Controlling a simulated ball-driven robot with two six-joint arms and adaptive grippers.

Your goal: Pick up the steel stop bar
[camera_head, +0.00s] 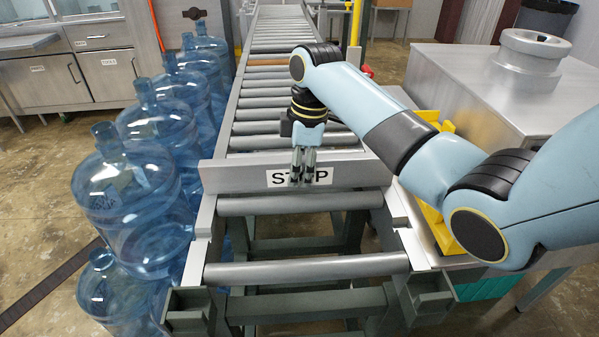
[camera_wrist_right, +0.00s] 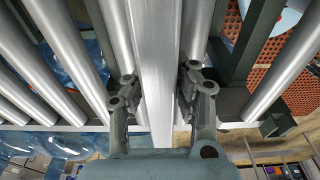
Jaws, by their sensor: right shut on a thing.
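The steel stop bar (camera_head: 235,178) lies across the near part of the roller conveyor, with a white STOP label on its front face. My right gripper (camera_head: 303,177) points down over the middle of the bar, its fingers covering part of the label. In the right wrist view the bar (camera_wrist_right: 157,45) runs between the two fingers of the right gripper (camera_wrist_right: 158,88), one on each side. The gripper is shut on the bar. The bar looks level and at the rails; I cannot tell whether it is raised at all. My left gripper is not in view.
The roller conveyor (camera_head: 290,270) runs away from me, its near rollers bare. Several blue water jugs (camera_head: 135,205) stand along its left side. A steel table (camera_head: 460,75) with a round grey object (camera_head: 530,60) stands at the right. A yellow part (camera_head: 437,222) is beside the right rail.

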